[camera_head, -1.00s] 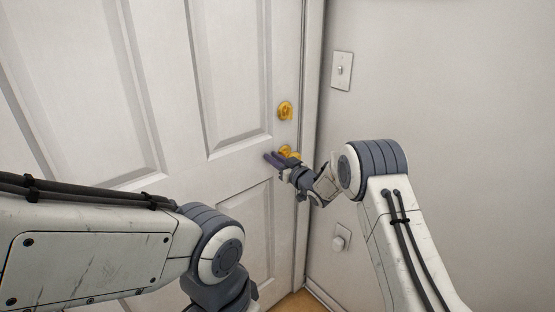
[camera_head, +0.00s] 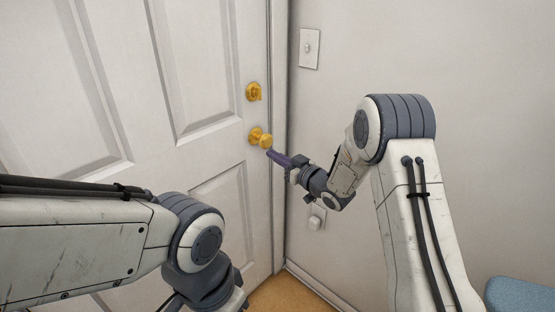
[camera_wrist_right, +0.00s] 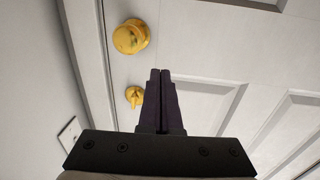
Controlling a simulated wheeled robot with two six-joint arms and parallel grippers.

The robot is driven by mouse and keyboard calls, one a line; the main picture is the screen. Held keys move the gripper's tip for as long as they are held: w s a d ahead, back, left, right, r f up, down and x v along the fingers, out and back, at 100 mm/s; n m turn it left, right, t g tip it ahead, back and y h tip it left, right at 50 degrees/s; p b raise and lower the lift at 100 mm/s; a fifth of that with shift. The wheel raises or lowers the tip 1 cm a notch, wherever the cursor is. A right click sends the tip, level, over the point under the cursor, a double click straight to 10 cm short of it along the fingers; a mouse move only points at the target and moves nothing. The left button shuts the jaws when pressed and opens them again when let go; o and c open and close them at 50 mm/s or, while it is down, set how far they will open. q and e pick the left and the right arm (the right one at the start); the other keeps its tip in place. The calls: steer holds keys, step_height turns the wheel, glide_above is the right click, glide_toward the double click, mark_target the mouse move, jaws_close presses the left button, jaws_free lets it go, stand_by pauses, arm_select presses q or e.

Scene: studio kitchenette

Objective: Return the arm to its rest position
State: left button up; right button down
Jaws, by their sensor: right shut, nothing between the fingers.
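My right gripper (camera_head: 271,154) is shut and empty. In the head view its dark purple fingertips point left towards the door, just below and right of the gold knob (camera_head: 261,138). In the right wrist view the closed fingers (camera_wrist_right: 160,74) lie side by side with nothing between them. They appear apart from the knob (camera_wrist_right: 131,37), which shows above and left of them. My left arm comes in from the left in the head view; its gripper is not visible.
A white panelled door (camera_head: 205,160) fills the left and looks closed. A gold deadbolt (camera_head: 254,92) sits above the knob. A light switch (camera_head: 309,48) is on the wall at right. A white fixture (camera_head: 316,218) is low on the wall. A blue object (camera_head: 518,294) shows at bottom right.

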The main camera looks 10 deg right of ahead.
steer(key=s+a+r+g+h+p, duration=0.3)
steer(key=s+a+r+h, duration=0.1)
steer(key=s, duration=0.1)
steer(key=s+d+r+g+h+p, duration=0.1)
steer(key=s+g, duration=0.4)
steer(key=s, duration=1.5)
steer(key=s+d+r+g+h+p, duration=0.1)
steer(key=s+g+h+p, duration=0.2)
steer(key=s, duration=1.7)
steer(key=g+h, duration=0.1)
steer(key=g, duration=0.2)
steer(key=shift+d+g+h+p, duration=0.25)
steer(key=shift+g+h+p, duration=0.05)
steer(key=shift+r, duration=0.1)
